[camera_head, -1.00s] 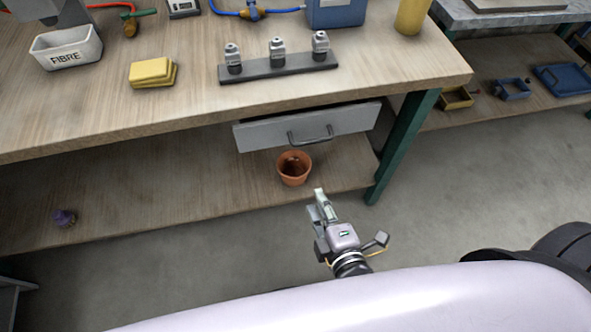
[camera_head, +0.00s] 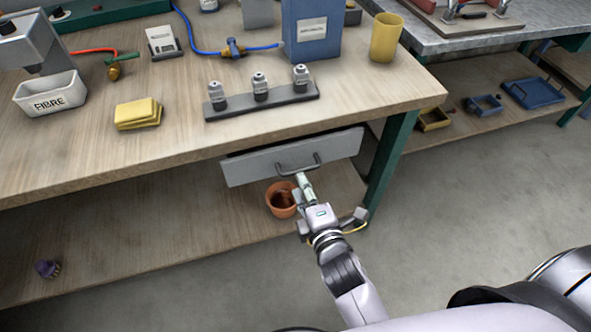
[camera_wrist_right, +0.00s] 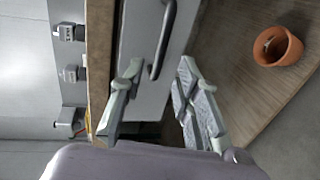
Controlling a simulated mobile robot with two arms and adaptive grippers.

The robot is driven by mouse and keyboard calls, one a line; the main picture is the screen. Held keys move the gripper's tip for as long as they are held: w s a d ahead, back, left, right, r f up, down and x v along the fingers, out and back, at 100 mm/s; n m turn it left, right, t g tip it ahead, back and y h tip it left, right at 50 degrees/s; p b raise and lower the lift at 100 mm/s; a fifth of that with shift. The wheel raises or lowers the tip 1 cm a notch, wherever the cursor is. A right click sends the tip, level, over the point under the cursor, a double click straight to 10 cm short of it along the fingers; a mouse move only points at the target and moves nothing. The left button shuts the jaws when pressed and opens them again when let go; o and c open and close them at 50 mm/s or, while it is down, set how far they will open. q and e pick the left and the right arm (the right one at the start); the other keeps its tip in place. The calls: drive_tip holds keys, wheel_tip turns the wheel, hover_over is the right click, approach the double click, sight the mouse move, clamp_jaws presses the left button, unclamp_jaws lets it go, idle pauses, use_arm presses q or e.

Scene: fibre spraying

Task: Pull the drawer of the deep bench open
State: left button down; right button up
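The grey drawer (camera_head: 250,166) sits under the top of the wooden bench (camera_head: 180,170) and looks nearly closed. Its dark bar handle (camera_head: 300,168) is on the front face. My right gripper (camera_head: 303,183) is just in front of the handle. In the right wrist view my right gripper (camera_wrist_right: 155,85) has its fingers apart, with the end of the handle (camera_wrist_right: 162,45) just ahead between them. The drawer front (camera_wrist_right: 142,30) also shows there. No contact with the handle can be made out. My left gripper is not in view.
A terracotta pot (camera_head: 281,199) stands on the lower shelf, just below the drawer and beside my gripper. A green bench leg (camera_head: 388,160) is to the right. A stand with several nozzles (camera_head: 262,100) is on the bench top. The floor (camera_head: 470,210) at right is clear.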

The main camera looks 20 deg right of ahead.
sight(295, 171)
drive_tip(key=x, duration=0.6)
drive_tip(key=shift+w+f, duration=0.1)
drive_tip(key=shift+w, duration=0.05)
drive_tip(key=shift+c, duration=0.6)
clamp_jaws()
